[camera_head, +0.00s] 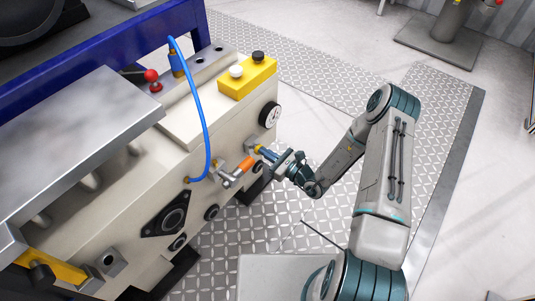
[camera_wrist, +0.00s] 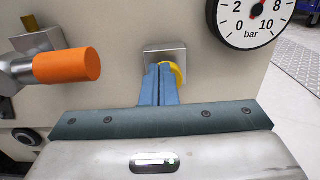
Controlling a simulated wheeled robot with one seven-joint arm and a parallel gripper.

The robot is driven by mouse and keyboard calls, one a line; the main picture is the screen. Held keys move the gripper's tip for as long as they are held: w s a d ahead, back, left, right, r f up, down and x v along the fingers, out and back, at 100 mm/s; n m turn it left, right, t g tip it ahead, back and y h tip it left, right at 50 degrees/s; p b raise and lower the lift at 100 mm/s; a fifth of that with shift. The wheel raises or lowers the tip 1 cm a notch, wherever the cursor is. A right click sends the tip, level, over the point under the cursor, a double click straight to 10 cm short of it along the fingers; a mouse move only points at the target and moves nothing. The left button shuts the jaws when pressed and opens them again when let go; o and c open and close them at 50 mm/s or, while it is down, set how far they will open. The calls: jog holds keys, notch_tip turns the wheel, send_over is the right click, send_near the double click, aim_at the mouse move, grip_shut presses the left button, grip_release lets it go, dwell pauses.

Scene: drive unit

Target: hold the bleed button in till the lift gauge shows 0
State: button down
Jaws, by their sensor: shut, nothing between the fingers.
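My gripper (camera_wrist: 158,72) is shut and empty, its two blue fingers together. The fingertips are in front of a square metal plate (camera_wrist: 150,54) on the cream panel. A yellow round part (camera_wrist: 180,72), seemingly the bleed button, shows partly behind the fingertips. The fingers overlap it; whether they touch it or push it in cannot be told. In the head view my gripper (camera_head: 260,150) points at the machine's side. The bar gauge (camera_wrist: 250,28) is above right, its top cut off. A bit of red needle shows, but its reading is unclear. The gauge also shows in the head view (camera_head: 270,115), too small to read.
An orange-handled lever (camera_wrist: 67,65) sticks out left of my fingers. A blue hose (camera_head: 205,120) loops down the panel. A yellow box (camera_head: 246,80) with a black and a white button and a red-knobbed lever (camera_head: 152,75) are on top. Floor at right is open.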

jog(key=shift+w+a+r, duration=0.1)
jog(key=shift+w+a, duration=0.35)
jog(key=shift+a, duration=0.15)
jog(key=shift+w+a+r, duration=0.1)
jog(key=shift+w+a, duration=0.05)
jog(key=shift+w, duration=0.15)
jog(key=shift+a, duration=0.3)
dwell(1.6)
dwell(1.7)
jog(key=shift+s+d+p, duration=0.15)
jog(key=shift+d+p, duration=0.15)
jog(key=shift+d, duration=0.05)
jog(key=p+v, duration=0.3)
jog(key=v, duration=1.1)
jog(key=shift+d+f, duration=0.35)
jog(key=shift+s, duration=0.1)
